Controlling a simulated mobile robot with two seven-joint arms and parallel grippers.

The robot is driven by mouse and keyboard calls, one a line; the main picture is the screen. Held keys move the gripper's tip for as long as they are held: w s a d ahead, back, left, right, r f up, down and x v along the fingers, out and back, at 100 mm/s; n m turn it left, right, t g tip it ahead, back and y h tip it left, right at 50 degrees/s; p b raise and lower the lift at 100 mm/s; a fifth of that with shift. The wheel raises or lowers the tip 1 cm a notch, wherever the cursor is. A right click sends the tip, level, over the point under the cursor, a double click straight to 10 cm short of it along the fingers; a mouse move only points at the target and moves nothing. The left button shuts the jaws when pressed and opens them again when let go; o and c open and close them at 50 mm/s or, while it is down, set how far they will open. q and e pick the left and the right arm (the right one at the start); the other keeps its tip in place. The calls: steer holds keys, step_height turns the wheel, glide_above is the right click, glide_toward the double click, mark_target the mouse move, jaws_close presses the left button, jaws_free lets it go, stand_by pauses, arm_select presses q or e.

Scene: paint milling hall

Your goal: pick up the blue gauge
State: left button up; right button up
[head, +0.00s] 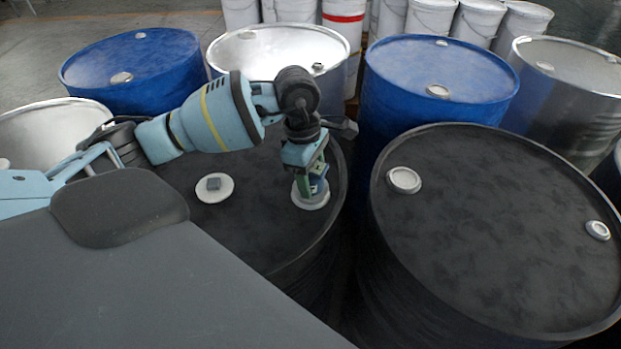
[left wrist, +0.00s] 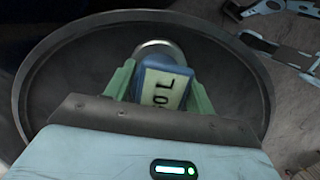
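The blue gauge (head: 319,186) is a small blue block over a pale round disc (head: 311,201) on the near black drum (head: 262,225). I cannot tell whether the gauge still touches the disc. My right gripper is not in view.
A second pale disc (head: 203,194) with a small grey block (head: 214,184) is on the same drum. Another black drum (head: 500,230) stands to the right. Blue drums (head: 135,65) (head: 440,70), a pale-topped drum (head: 270,48) and white pails (head: 430,17) stand behind.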

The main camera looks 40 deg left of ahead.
arm_select(q)
steer(key=c, duration=0.8)
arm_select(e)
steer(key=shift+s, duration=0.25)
arm_select(q)
steer(key=shift+r, duration=0.1)
